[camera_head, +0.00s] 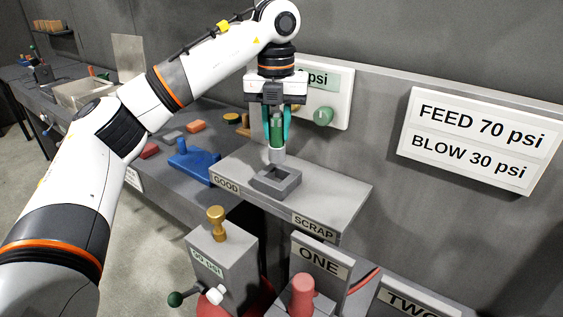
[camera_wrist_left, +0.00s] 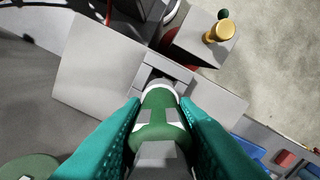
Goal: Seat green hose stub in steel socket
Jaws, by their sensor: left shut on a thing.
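My left gripper (camera_head: 277,135) is shut on the green hose stub (camera_head: 277,126), with a teal finger on each side. The stub is upright and has a pale grey lower end. It hangs over a grey square block with a dark recess, which looks like the steel socket (camera_head: 288,187). The stub's tip appears just above the recess; I cannot tell whether it touches. In the left wrist view, the stub (camera_wrist_left: 160,135) sits between the fingers (camera_wrist_left: 160,110) and partly hides the socket (camera_wrist_left: 168,66). My right gripper is not in view.
The socket stands on a grey shelf (camera_head: 335,192) labelled GOOD and SCRAP. In front are a grey box with a gold knob (camera_head: 216,222) and a red part (camera_head: 301,294) by a ONE sign. A blue part (camera_head: 193,163) lies left. A FEED/BLOW sign (camera_head: 478,140) hangs right.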

